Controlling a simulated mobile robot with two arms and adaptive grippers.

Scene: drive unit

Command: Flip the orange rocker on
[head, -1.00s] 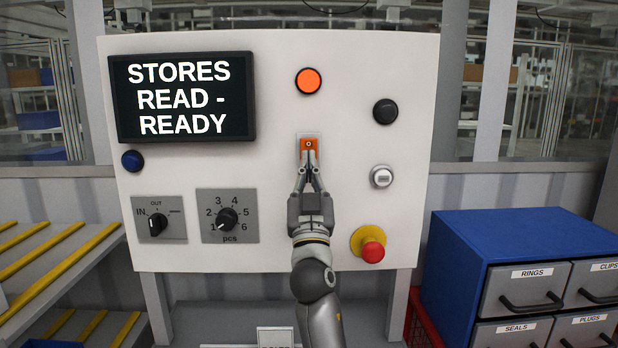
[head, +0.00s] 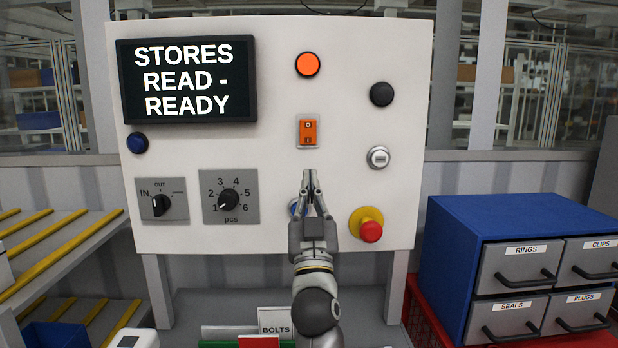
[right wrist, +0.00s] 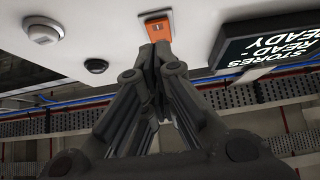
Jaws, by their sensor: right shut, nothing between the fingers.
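The orange rocker (head: 308,132) sits upright in a pale plate at the middle of the white panel (head: 270,90), with small marks at its top and bottom. My right gripper (head: 309,174) is shut and empty, its fingertips below the rocker in the head view and apart from it there. In the right wrist view the rocker (right wrist: 157,27) shows just beyond the shut fingertips (right wrist: 160,50). An orange round lamp (head: 307,64) is above the rocker and looks bright. My left gripper is not in view.
The display (head: 187,79) reads "STORES READ - READY". A blue button (head: 295,207) is partly hidden behind my gripper.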

